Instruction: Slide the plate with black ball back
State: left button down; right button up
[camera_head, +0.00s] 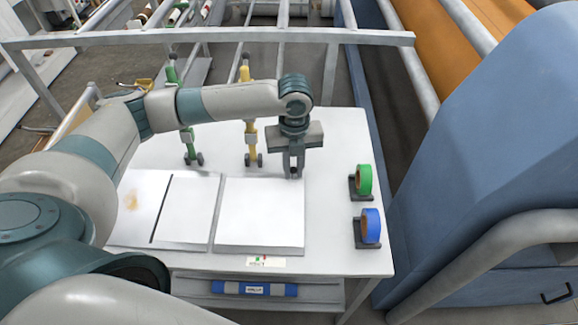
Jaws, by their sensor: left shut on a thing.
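A white rectangular plate (259,212) lies flat on the white table, right of two other pale panels. My left gripper (294,170) points down at the plate's back right corner. It is shut on a small dark thing there, apparently the black ball; the fingers hide most of it. Whether the ball is fixed to the plate cannot be seen. My right gripper is not in view.
Left of the plate lie a white panel (186,210) and a stained panel (133,208). Behind stand a green-handled tool (188,143) and a yellow-handled tool (251,135). Green tape (364,180) and blue tape (371,226) sit at right. A blue machine (490,160) stands beyond.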

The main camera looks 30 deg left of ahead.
pick_arm(q)
jog(key=shift+w+d+r+p, duration=0.1)
jog(key=shift+w+d+p, duration=0.15)
jog(key=shift+d, duration=0.3)
jog(key=shift+w+d+p, duration=0.15)
jog(key=shift+w+d, duration=0.15)
jog(key=shift+d, duration=0.25)
jog(key=shift+w+d, duration=0.1)
jog(key=shift+d, duration=0.1)
jog(key=shift+w+d+p, duration=0.2)
jog(key=shift+d+p, duration=0.1)
jog(key=shift+p, duration=0.1)
jog(key=c, duration=1.6)
grip_release()
